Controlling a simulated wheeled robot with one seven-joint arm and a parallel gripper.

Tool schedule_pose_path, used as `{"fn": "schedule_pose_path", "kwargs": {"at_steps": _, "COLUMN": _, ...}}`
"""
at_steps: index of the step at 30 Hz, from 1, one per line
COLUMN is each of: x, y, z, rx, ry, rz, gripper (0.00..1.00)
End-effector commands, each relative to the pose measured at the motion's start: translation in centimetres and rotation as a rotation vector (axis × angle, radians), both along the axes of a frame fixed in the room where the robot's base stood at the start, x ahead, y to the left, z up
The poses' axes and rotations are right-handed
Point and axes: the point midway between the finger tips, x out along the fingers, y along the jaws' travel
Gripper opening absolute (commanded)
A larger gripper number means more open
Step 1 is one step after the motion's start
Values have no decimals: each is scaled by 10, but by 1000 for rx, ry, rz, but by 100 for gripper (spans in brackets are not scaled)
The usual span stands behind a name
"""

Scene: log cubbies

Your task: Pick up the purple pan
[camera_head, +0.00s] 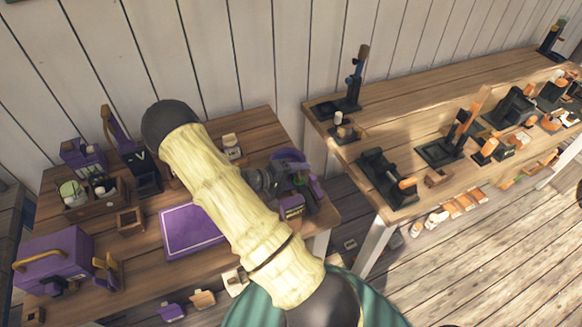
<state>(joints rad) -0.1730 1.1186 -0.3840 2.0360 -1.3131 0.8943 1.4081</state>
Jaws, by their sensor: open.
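My pale, bamboo-like arm crosses the left table and hides part of it. My dark grey gripper (279,179) is at the table's right end, with its jaws open. A purple rounded thing (311,187) that may be the purple pan is just right of the gripper. It is partly covered, and something green shows against it. I cannot tell whether the gripper touches it. A flat purple panel or tray (188,232) lies left of my arm.
A purple box (55,262) with a yellow handle and a wooden crate (97,205) stand on the left table. A purple block (291,207) is close below the gripper. A second wooden table (400,112) on the right holds several dark and orange items. A gap separates the tables.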

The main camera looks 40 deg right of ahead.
Motion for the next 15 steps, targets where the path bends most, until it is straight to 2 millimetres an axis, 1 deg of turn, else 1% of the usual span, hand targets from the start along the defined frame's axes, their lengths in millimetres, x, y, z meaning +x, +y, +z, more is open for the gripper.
{"fn": "schedule_pose_path", "kwargs": {"at_steps": 15, "x": 2, "y": 2, "z": -1, "rx": 0, "ry": -1, "rz": 6, "gripper": 58}}
